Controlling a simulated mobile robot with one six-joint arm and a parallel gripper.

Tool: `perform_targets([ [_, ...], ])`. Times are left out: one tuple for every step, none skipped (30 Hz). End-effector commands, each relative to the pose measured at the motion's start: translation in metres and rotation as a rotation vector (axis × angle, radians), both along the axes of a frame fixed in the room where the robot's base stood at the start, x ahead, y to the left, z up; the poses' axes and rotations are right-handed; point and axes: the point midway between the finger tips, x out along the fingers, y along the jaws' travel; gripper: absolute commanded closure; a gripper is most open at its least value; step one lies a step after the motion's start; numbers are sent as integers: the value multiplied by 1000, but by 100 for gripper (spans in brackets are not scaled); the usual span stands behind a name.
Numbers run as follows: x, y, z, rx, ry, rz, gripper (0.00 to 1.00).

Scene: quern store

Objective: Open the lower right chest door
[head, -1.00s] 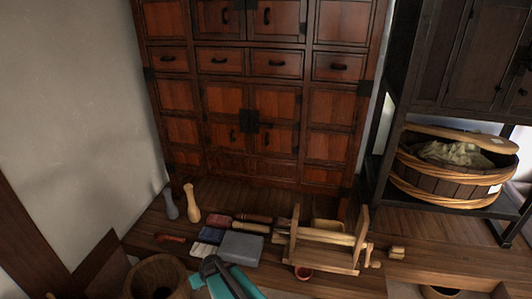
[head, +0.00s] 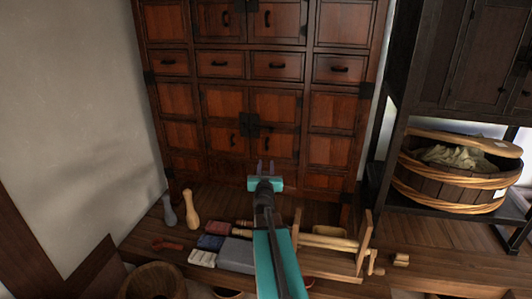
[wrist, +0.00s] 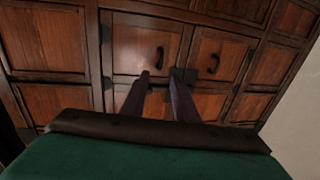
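The chest (head: 330,115) is red-brown wood with black iron fittings. Its lower right door (head: 274,105) is closed, beside the closed lower left door (head: 222,102), with a dark plate (head: 249,124) at their meeting edge. The right door's curved black handle (wrist: 159,58) shows just beyond my fingertips in the wrist view, which looks turned over, with the wall on the right. My gripper (head: 265,163) is open and empty in front of the right door, its two fingers (wrist: 159,75) apart and pointing at the chest. I see no contact with the handle.
Wooden and stone tools lie on the floor below the chest, including a grey block (head: 237,255), two pestles (head: 191,209) and a wooden frame (head: 330,265). A dark stand with a tub (head: 455,180) is at right. The wall (head: 70,110) is at left.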

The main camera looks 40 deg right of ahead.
Motion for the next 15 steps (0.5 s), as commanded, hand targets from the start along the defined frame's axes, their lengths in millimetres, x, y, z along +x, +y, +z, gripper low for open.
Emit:
perform_targets([
  [0,0,0,-1,-1,-1,73],
  [0,0,0,-1,-1,-1,73],
  [0,0,0,0,0,0,73],
  [0,0,0,0,0,0,73],
  [0,0,0,0,0,0,73],
  [0,0,0,1,1,0,73],
  [0,0,0,1,1,0,73],
  [0,0,0,1,1,0,73],
  [0,0,0,1,1,1,73],
  [1,0,0,1,1,1,73],
  [1,-1,0,1,1,1,73],
  [1,-1,0,1,1,1,73],
  [2,-2,0,1,2,1,73],
  [3,-3,0,1,2,1,73],
  [4,-4,0,1,2,1,73],
])
